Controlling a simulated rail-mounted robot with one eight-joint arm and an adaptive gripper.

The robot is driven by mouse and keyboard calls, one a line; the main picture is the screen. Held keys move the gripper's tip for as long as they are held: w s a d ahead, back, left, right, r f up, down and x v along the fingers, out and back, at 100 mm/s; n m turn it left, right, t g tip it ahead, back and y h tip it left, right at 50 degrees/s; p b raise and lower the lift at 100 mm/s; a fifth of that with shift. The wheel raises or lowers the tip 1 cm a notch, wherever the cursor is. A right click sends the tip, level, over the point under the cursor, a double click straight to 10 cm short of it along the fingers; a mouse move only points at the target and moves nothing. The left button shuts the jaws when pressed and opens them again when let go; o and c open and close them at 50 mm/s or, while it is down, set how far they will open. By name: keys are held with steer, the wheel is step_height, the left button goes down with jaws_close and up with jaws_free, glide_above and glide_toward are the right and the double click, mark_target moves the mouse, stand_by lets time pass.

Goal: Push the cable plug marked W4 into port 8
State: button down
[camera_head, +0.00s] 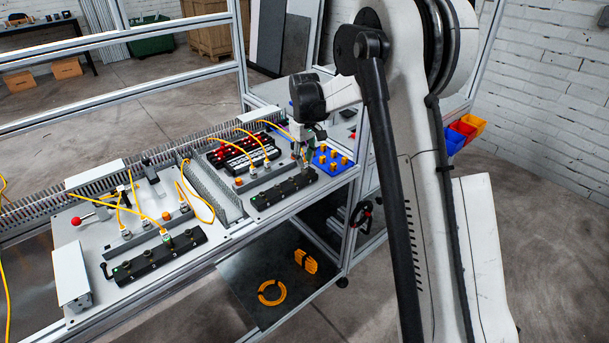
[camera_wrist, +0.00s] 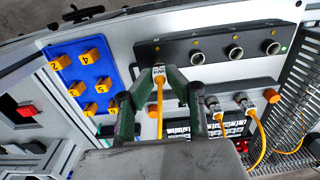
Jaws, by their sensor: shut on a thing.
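My gripper (camera_wrist: 159,88) is shut on a plug with a W4 label (camera_wrist: 159,73); a yellow cable runs from the plug back between the fingers. The plug is at the left end of a black port bar (camera_wrist: 215,46), where it covers any port behind it. I cannot tell whether it is seated or just in front. Three round ports in the bar show open to its right. No port number is readable. In the head view my gripper (camera_head: 304,151) is over the right end of the black bar (camera_head: 284,190); the plug is too small there to make out.
A blue tray (camera_wrist: 93,86) with yellow numbered blocks stands left of the bar in the wrist view. Two other plugs with yellow cables (camera_wrist: 243,101) sit right of my gripper. Grey slotted cable duct (camera_wrist: 299,85) is at the far right. A second black bar (camera_head: 155,257) lies further left.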

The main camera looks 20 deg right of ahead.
steer(key=shift+f, duration=0.1)
stand_by(0.7)
steer(key=c, duration=1.2)
jaws_free()
steer(key=shift+r+p, duration=1.45)
steer(key=shift+r, duration=2.3)
steer(key=shift+r, duration=0.1)
